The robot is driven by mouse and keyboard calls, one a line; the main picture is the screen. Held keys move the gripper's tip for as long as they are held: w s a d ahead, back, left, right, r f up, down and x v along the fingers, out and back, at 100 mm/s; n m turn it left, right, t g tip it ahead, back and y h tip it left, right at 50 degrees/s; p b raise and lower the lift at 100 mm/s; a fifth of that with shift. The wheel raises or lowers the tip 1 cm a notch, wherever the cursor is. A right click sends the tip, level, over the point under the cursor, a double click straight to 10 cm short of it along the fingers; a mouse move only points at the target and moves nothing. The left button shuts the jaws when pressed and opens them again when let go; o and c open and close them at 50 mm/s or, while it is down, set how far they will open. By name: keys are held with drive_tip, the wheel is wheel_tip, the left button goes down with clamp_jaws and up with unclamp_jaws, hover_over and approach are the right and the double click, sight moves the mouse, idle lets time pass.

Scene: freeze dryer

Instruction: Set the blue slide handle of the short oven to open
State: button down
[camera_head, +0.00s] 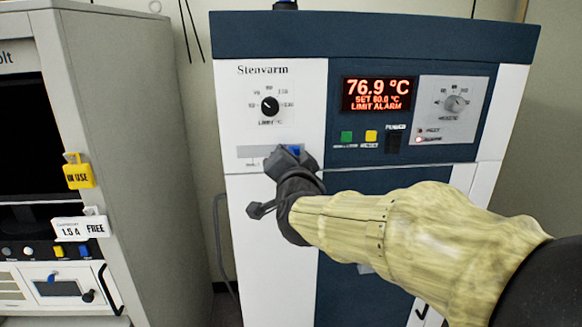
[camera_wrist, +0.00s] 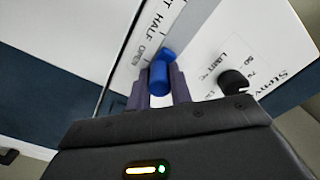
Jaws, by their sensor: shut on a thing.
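The short oven (camera_head: 267,195), a white and dark-blue cabinet marked Stenvarm, stands in the middle of the head view. Its blue slide handle (camera_head: 295,150) shows at the right end of a pale slide plate (camera_head: 252,152), partly hidden by my gripper (camera_head: 296,160). In the wrist view, the blue handle (camera_wrist: 161,74) sits between the two fingers of my gripper (camera_wrist: 160,88), which is shut on it. The handle is beside the OPEN label (camera_wrist: 138,57), with HALF farther up the scale.
The oven's black limit knob (camera_head: 269,106) is just above the slide. A red display (camera_head: 378,94) reads 76.9 °C with a limit alarm. A grey cabinet (camera_head: 150,150) with yellow and white tags stands at the left, with a gap between.

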drive_tip(key=shift+d+f, duration=0.1)
drive_tip(key=shift+d, duration=0.25)
drive_tip(key=c, duration=1.3)
unclamp_jaws()
drive_tip(key=shift+d, duration=0.2)
drive_tip(key=shift+o, duration=0.2)
drive_tip(key=shift+a, duration=0.15)
